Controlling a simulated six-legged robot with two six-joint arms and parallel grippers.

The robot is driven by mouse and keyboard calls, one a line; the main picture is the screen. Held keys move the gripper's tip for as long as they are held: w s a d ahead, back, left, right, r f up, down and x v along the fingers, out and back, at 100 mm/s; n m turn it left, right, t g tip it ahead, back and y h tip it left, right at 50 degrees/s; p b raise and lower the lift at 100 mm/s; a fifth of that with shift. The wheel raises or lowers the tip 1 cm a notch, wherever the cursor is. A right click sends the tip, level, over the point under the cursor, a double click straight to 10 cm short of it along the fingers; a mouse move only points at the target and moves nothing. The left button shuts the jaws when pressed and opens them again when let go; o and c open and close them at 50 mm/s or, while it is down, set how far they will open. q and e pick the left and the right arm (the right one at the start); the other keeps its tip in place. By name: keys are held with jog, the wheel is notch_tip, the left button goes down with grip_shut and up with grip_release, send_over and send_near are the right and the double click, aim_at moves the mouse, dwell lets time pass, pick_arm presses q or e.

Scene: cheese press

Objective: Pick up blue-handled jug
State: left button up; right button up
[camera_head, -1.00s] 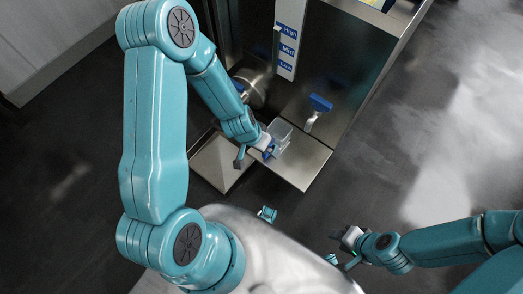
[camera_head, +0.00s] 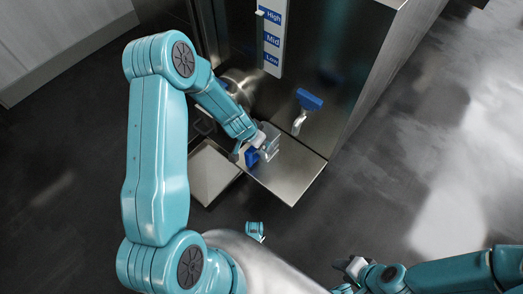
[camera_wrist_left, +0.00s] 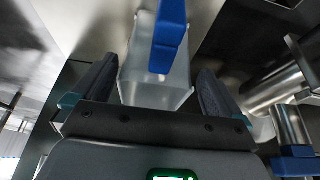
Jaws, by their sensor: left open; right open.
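The clear jug (camera_head: 271,141) stands on the metal ledge of the press, and its blue handle (camera_head: 252,158) shows beside my left gripper (camera_head: 249,147). In the left wrist view the translucent jug body (camera_wrist_left: 155,88) lies between the two dark fingers of my left gripper (camera_wrist_left: 155,78). The blue handle (camera_wrist_left: 170,35) rises at the top middle of that view. The fingers are open, with a visible gap on the right; contact on the left side cannot be told. My right gripper (camera_head: 350,268) is open and empty at the lower right, far from the jug.
The steel press has a panel (camera_head: 272,40) marked High, Mid and Low. A blue-handled tap (camera_head: 310,100) is on its front, right of the jug. The metal ledge (camera_head: 293,180) has bare room in front. A lower metal tray (camera_head: 212,175) lies to the left.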

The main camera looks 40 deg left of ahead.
aim_at(273, 134)
pick_arm(q)
jog(key=shift+f, duration=0.25)
jog(key=b+x, duration=0.3)
jog(key=x, duration=0.1)
jog(key=shift+w+d+f, duration=0.15)
jog(key=shift+w+f, duration=0.05)
jog(key=shift+f, duration=0.1)
jog(key=shift+r, duration=0.1)
jog(key=c, duration=0.9)
jog(key=shift+o, duration=0.2)
jog(key=shift+r, duration=0.15)
